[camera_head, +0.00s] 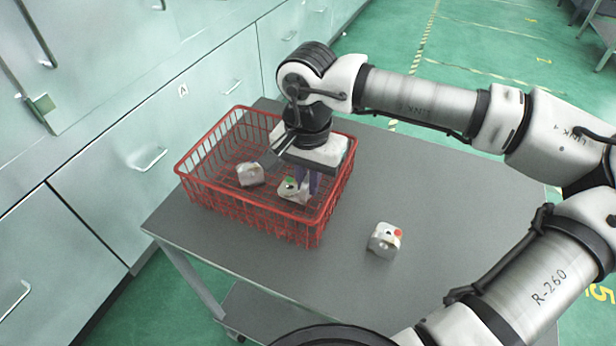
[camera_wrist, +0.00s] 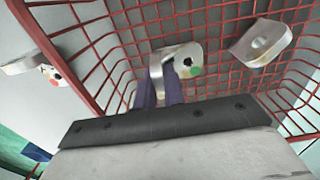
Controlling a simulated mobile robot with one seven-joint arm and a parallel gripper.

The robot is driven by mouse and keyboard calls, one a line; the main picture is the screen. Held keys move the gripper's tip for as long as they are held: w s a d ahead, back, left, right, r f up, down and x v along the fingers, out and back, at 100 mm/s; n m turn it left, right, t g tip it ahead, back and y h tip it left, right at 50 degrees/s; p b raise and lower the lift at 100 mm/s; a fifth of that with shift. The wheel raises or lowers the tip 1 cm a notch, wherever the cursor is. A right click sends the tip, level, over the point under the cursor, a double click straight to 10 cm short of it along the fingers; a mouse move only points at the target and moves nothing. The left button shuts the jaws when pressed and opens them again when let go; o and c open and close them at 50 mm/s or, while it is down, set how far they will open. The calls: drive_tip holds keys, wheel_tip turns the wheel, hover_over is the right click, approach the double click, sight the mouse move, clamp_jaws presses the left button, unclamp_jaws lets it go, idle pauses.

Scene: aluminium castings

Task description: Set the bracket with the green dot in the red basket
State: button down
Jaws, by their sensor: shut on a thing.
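The bracket with the green dot (camera_head: 292,190) is a pale metal casting inside the red basket (camera_head: 262,218). My gripper (camera_head: 308,182) points down into the basket with its purple fingers shut on this bracket. In the wrist view the bracket (camera_wrist: 184,62) shows its green dot and a dark hole, with the fingers (camera_wrist: 160,88) at its near side. The basket's wire mesh (camera_wrist: 95,45) surrounds it. I cannot tell whether the bracket touches the basket floor. The fingers hide part of it.
Another bracket (camera_head: 250,174) lies in the basket, left of the held one. A bracket with a red dot (camera_head: 385,240) stands on the grey table (camera_head: 440,190) outside the basket. Cabinets (camera_head: 130,110) stand close behind the basket on the left. The table's right part is clear.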

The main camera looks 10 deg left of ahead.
drive_tip(key=shift+f, duration=0.2)
drive_tip(key=c, duration=1.5)
unclamp_jaws()
drive_tip(key=shift+r, duration=0.1)
wheel_tip(320, 180, up, 12)
drive_tip(key=shift+r+b, duration=0.15)
drive_tip(key=shift+b, duration=0.3)
